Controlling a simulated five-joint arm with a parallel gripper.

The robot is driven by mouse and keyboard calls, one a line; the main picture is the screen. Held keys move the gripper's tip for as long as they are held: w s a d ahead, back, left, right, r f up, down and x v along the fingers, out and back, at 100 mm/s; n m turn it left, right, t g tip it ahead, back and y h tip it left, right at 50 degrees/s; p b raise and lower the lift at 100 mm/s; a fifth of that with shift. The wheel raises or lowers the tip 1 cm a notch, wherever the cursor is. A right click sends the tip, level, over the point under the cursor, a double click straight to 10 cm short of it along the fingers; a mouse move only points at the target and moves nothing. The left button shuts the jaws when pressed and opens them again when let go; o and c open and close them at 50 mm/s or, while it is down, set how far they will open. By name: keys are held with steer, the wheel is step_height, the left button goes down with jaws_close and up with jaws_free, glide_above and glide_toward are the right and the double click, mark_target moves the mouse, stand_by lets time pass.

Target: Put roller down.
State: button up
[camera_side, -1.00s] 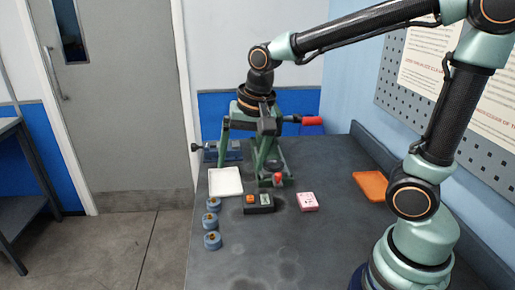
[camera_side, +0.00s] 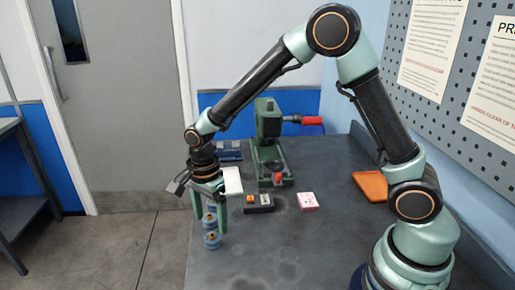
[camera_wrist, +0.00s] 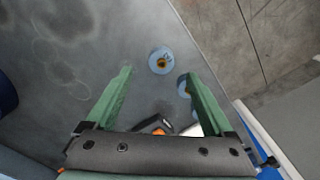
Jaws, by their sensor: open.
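My gripper (camera_side: 209,221) is at the left side of the bench, pointing down above a row of blue round pieces (camera_side: 212,241). Its green fingers are spread, with nothing between them. In the wrist view my gripper (camera_wrist: 157,71) shows one blue piece (camera_wrist: 161,61) with a brass-coloured centre, ahead of and between the fingertips. A second blue piece (camera_wrist: 183,86) is partly hidden by the right finger. In the side view the farthest part of the row is hidden behind my gripper. I cannot tell for sure which thing is the roller.
A green press (camera_side: 268,124) stands at the back, with a blue device (camera_side: 230,151) to its left. A white tray (camera_side: 232,180), a black box (camera_side: 258,202) and a pink box (camera_side: 308,202) lie nearby. An orange tray (camera_side: 371,186) is at the right. The front bench is clear.

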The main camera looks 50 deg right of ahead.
mark_target(212, 235)
steer(key=shift+w+f, duration=0.15)
steer(key=shift+f, duration=3.1)
jaws_close()
steer(key=shift+r, duration=0.1)
step_height(212, 235, up, 20)
steer(key=f, duration=0.1)
steer(key=s+d+f+n, duration=0.1)
steer(key=s+d+n, duration=0.6)
steer(key=n, duration=1)
steer(key=d, duration=0.3)
steer(key=shift+s, duration=0.25)
